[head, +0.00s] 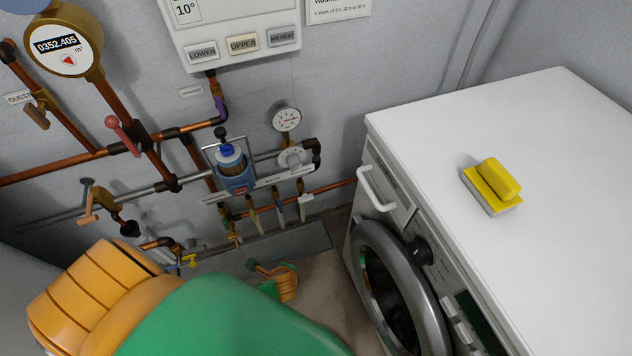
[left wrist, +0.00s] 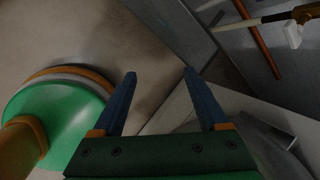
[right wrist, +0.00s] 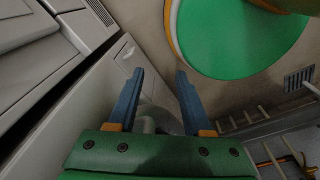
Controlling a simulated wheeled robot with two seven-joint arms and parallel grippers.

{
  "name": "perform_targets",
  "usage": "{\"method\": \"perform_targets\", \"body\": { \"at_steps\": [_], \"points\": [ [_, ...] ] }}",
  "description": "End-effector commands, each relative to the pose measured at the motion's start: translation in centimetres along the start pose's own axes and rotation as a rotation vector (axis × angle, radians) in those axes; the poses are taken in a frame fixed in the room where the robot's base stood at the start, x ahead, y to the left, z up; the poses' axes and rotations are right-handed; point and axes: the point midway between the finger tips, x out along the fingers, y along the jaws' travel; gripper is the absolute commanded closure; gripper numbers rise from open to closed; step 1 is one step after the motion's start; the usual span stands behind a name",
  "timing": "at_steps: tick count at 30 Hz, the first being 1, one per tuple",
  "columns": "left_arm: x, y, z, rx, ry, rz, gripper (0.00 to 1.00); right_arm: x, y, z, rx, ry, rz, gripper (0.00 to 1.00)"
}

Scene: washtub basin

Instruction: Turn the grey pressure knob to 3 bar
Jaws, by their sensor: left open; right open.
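The grey pressure knob (head: 292,157) sits on the pipework against the wall in the head view, just below a round white pressure gauge (head: 286,118) with a red needle. The gauge's numbers are too small to read. My left gripper (left wrist: 160,90) is open and empty in the left wrist view, over bare floor. My right gripper (right wrist: 160,88) is open and empty in the right wrist view, with pale appliance panels at its left. Neither gripper is near the knob; I cannot make out either gripper's fingers in the head view.
A blue filter housing (head: 236,172) stands left of the knob, with several labelled valve handles below. Copper pipes (head: 60,168) and a water meter (head: 65,48) fill the left wall.

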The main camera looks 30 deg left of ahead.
Motion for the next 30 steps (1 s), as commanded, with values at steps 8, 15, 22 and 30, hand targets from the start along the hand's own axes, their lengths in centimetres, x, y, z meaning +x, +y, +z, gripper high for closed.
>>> {"method": "perform_targets", "body": {
  "at_steps": [8,15,22,30],
  "points": [
    [-0.4,-14.9,0.7,0.759,-0.501,-0.335,0.24,10.1,-0.1,0.4,0.004,0.011,0.003,0.50],
    [-9.5,-21.2,2.3,1.017,-1.089,-0.393,0.24,16.2,0.2,0.7,0.005,0.018,0.011,0.50],
    [-10.8,-23.6,4.7,1.027,-1.179,-0.366,0.24,16.7,0.7,0.4,0.006,0.025,0.018,0.50],
    [-9.2,-26.4,7.0,1.029,-1.173,-0.365,0.24,17.4,1.1,-0.1,0.011,0.037,0.026,0.50]
  ]
}}
